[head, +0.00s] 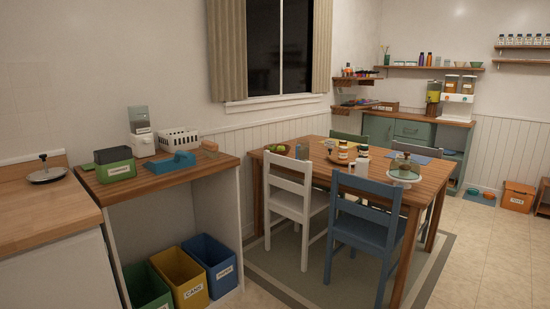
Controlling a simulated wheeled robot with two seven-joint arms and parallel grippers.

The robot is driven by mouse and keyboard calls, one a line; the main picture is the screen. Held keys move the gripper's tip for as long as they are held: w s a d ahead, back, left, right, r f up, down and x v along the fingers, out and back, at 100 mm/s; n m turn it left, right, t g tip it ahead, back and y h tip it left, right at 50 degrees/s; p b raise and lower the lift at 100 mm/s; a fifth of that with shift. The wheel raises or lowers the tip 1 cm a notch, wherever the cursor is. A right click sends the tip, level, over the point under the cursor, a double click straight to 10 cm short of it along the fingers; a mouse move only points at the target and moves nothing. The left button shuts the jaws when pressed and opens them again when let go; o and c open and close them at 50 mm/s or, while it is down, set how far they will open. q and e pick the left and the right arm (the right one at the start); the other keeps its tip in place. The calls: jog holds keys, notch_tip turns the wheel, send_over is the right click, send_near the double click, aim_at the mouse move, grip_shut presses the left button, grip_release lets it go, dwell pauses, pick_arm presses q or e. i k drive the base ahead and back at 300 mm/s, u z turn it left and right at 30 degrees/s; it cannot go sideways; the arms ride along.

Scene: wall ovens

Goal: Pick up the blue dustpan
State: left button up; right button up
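The blue dustpan (168,164) lies on the wooden top of a side counter (148,186), left of the window. Neither of my grippers shows in the head view, and nothing is seen touching the dustpan.
A green bin (115,170) stands left of the dustpan, with a white appliance (141,142) behind. Open green, yellow (183,278) and blue bins stand below. A dining table (310,156) with white (289,199) and blue chairs (364,228) is to the right. Some floor shows at front right.

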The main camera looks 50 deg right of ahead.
aim_at(182, 159)
jog(key=z, duration=0.7)
jog(key=i, duration=1.9)
jog(key=u, duration=0.4)
